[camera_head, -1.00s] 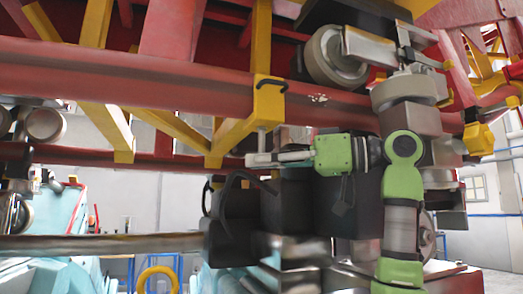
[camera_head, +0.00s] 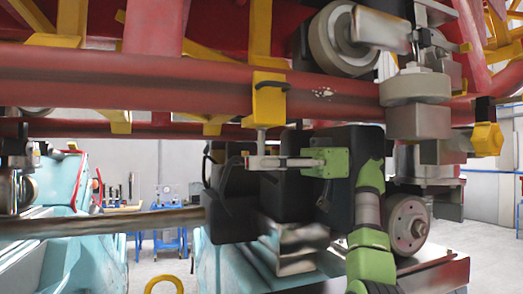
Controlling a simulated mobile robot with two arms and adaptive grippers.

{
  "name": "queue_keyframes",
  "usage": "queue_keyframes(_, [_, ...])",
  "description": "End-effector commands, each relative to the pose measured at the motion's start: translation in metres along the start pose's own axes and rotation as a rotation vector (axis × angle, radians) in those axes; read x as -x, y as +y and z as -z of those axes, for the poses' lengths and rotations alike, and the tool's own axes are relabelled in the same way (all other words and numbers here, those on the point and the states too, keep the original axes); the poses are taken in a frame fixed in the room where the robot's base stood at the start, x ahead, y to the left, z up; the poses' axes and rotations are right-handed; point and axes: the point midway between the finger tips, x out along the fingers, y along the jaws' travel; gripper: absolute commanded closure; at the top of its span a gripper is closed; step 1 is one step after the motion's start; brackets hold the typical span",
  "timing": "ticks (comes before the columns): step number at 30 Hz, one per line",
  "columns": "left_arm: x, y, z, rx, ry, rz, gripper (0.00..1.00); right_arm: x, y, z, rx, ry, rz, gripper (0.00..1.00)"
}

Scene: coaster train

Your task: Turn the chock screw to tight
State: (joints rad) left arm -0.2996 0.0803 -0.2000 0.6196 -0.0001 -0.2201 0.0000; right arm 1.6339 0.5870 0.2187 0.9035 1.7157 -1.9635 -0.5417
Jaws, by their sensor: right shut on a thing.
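The yellow chock block (camera_head: 269,103) with a black handle sits against the red track tube. Its grey screw (camera_head: 262,142) sticks down from the underside. My right gripper (camera_head: 258,162), with grey fingers and a green body, comes in level from the right and is shut at the lower end of the screw. The fingers cover that end, so how far the screw is turned cannot be told. My left gripper is not in view.
The red track tube (camera_head: 140,90) runs across above the gripper. Grey and white wheels (camera_head: 342,40) hang at the upper right. A black boxy part (camera_head: 232,190) stands just below the gripper. Light blue train bodies (camera_head: 60,205) are at the lower left.

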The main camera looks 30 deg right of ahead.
Motion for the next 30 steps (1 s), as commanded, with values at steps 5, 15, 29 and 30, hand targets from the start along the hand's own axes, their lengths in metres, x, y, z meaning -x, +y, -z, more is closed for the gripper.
queue_keyframes(5, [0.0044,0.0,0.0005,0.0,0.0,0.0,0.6,-0.0001,0.0004,0.0008,-0.001,0.002,0.017,1.0])
queue_keyframes(15, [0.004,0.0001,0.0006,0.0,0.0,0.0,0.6,-0.0002,0.0002,-0.0001,-0.001,0.001,0.019,1.0])
queue_keyframes(29, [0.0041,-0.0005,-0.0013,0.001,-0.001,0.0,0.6,0.0016,0.0003,-0.0001,-0.001,0.0,0.018,0.75])
queue_keyframes(30, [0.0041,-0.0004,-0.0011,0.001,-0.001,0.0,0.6,0.0037,0.0003,0.0001,-0.001,0.0,0.017,0.75])
